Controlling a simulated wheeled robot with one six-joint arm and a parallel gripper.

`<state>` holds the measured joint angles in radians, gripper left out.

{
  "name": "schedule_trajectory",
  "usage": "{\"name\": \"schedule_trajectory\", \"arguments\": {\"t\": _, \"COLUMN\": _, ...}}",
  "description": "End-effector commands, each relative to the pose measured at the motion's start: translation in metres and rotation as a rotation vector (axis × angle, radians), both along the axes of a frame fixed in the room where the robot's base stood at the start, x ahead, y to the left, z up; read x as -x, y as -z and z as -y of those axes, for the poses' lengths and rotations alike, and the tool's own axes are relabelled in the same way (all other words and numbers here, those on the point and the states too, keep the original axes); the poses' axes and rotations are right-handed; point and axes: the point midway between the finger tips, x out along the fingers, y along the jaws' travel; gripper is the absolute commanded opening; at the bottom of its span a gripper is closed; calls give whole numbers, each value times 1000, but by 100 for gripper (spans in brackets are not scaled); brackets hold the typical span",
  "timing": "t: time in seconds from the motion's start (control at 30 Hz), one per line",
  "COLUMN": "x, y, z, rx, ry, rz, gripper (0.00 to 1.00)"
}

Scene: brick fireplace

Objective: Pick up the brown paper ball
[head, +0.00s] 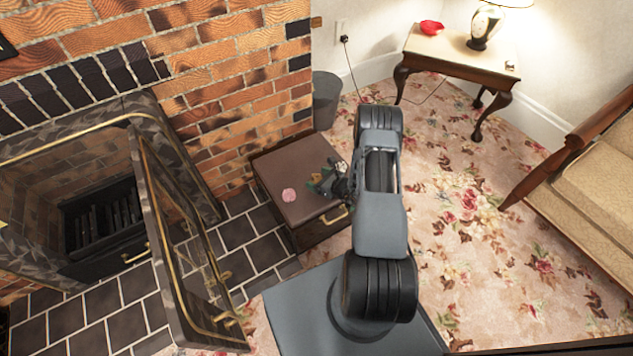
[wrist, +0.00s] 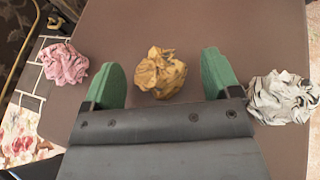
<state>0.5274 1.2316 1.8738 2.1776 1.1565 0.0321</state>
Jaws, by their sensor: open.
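The brown paper ball (wrist: 160,73), a crumpled yellow-brown wad, lies on the brown top of a low box-like stand. In the wrist view it sits between and just beyond the green fingertips of my gripper (wrist: 160,82). The fingers are apart with nothing clamped between them.
A pink paper ball (wrist: 64,64) lies left of the gripper and a whitish one (wrist: 283,97) close to its right finger. An open fireplace door (head: 180,240) stands left of the stand. A grey bin (head: 326,100) is behind it.

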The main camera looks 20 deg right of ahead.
Motion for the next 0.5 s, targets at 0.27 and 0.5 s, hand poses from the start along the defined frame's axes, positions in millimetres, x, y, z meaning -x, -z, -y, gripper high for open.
{"name": "schedule_trajectory", "arguments": {"t": 0.27, "x": -11, "y": 5, "z": -5, "rx": 0, "ry": -1, "rz": 0, "gripper": 83}}
{"name": "schedule_trajectory", "arguments": {"t": 0.5, "x": -11, "y": 4, "z": -5, "rx": 0, "ry": -1, "rz": 0, "gripper": 73}}
